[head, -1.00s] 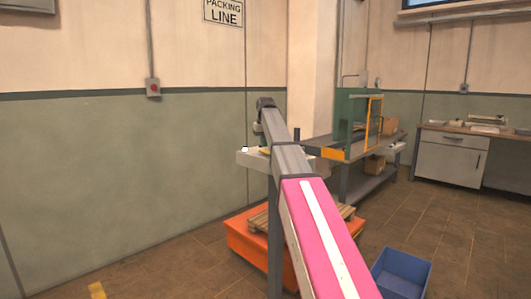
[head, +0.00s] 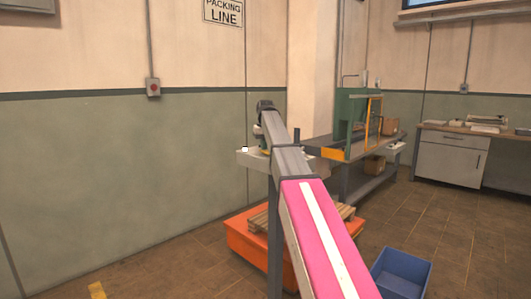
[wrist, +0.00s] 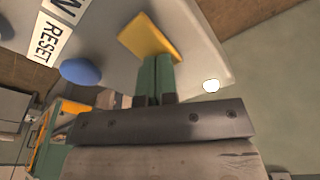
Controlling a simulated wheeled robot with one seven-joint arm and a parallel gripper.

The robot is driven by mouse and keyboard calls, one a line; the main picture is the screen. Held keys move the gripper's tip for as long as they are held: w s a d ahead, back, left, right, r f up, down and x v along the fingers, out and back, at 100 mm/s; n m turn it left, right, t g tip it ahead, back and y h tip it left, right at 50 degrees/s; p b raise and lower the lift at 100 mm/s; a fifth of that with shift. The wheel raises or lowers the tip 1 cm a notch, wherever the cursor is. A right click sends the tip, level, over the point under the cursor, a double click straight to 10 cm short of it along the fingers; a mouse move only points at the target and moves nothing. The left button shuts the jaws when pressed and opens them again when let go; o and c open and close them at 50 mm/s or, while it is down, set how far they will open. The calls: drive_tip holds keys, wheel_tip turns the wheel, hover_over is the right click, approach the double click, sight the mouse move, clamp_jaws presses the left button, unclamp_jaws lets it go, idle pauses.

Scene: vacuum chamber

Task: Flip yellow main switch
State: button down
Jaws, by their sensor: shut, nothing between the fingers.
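The yellow main switch (wrist: 150,37) is a flat yellow paddle on a pale control panel (wrist: 195,45) in the wrist view. My gripper (wrist: 157,62) has its green fingers shut together and empty. Their tips overlap the near edge of the yellow switch in the picture; I cannot tell whether they touch it. In the head view my arm reaches to the panel (head: 249,159), and the gripper is mostly hidden behind the wrist.
The panel also holds a blue button (wrist: 80,71), a RESET label (wrist: 44,50) and a white button (wrist: 211,86). An orange pallet lifter (head: 243,240) stands below, a green-framed machine (head: 350,115) to the right, and a blue bin (head: 401,272) on the floor.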

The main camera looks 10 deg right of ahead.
drive_tip(key=shift+f, duration=0.15)
drive_tip(key=shift+r, duration=3.5)
